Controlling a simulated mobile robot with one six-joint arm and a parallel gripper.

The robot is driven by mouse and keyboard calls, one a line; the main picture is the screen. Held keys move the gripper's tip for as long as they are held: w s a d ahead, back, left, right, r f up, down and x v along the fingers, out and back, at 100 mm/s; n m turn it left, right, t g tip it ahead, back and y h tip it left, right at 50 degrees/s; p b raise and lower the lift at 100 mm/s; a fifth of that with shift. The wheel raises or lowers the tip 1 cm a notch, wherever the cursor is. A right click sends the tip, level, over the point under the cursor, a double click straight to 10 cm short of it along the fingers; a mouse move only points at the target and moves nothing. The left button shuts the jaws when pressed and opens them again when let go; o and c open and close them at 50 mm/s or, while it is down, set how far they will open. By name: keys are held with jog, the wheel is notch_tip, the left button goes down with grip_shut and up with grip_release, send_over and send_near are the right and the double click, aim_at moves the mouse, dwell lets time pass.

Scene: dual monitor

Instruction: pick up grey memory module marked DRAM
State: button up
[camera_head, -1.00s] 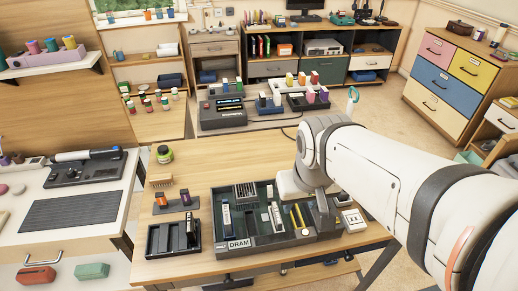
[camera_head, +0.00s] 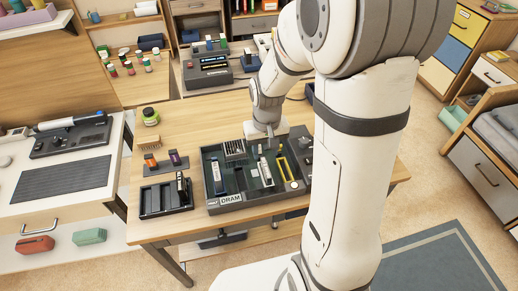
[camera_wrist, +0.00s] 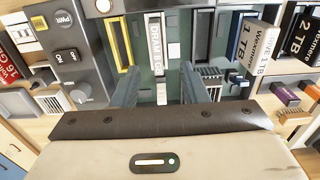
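The memory module (camera_wrist: 156,45), a narrow stick with a pale label reading "DRAM" and a partly hidden figure, shows at the top centre of the wrist view. In the head view a pale stick that looks like it (camera_head: 265,172) stands in a dark tray (camera_head: 245,203) whose front tag reads "DRAM". My gripper (camera_wrist: 160,72) is open, with one finger left and one right of the module's line. The fingers appear apart from the module; their exact depth is hard to tell. In the head view my gripper (camera_head: 264,143) is over the tray's back edge.
Beside the module are a yellow-framed slot (camera_wrist: 118,45) and a panel with PWR and ON switches (camera_wrist: 67,45). Labelled drives (camera_wrist: 242,38) stand on the other side. A smaller black rack (camera_head: 165,198) stands left of the tray. Bare tabletop (camera_head: 195,125) lies behind.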

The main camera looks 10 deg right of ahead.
aim_at(266, 167)
jog(key=shift+w+f, duration=0.3)
jog(key=shift+f, duration=0.65)
jog(key=f, duration=0.7)
jog(key=shift+d+f, duration=0.2)
jog(key=shift+d, duration=0.05)
jog(key=shift+c, duration=0.2)
grip_shut()
